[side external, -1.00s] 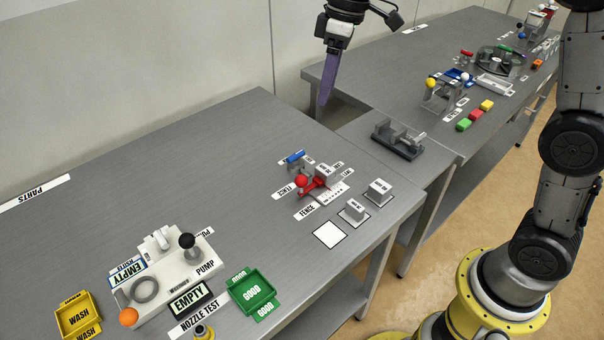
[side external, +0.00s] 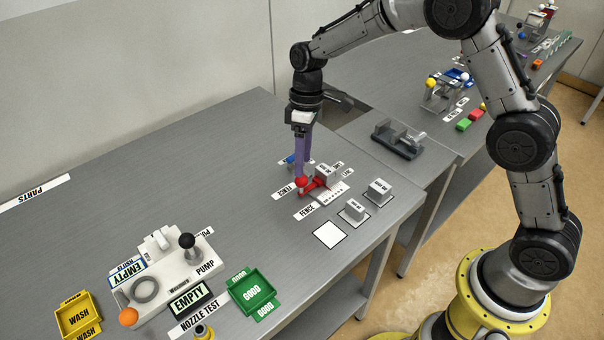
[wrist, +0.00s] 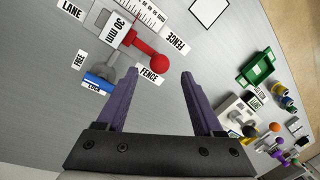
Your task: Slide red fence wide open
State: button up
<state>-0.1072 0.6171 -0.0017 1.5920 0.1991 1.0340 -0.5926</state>
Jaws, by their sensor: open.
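The red fence (side external: 314,186) is a small red slide with a red ball knob (side external: 302,182), set in a grey fixture with a ruler scale on the table. In the wrist view the red knob (wrist: 159,62) lies just beyond and between my fingertips, nearer the left one. A grey block marked 30 mm (wrist: 115,29) stands beside the red fence. My gripper (side external: 301,172) points down beside the knob; in the wrist view my gripper (wrist: 144,76) is open with nothing between its purple fingers. I cannot tell whether a finger touches the knob.
A blue handle (wrist: 98,82) labelled LOCK sits close to the left finger. Two grey blocks (side external: 379,190) (side external: 354,210) and a white square (side external: 330,235) lie right of the fixture. A white pump station (side external: 165,265) stands front left.

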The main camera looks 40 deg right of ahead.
jog(key=shift+s+a+f, duration=0.15)
jog(key=shift+a+f, duration=0.05)
jog(key=shift+f, duration=1)
jog(key=shift+s+a+f, duration=0.1)
jog(key=shift+a+f, duration=0.1)
jog(key=shift+f, duration=0.95)
grip_shut()
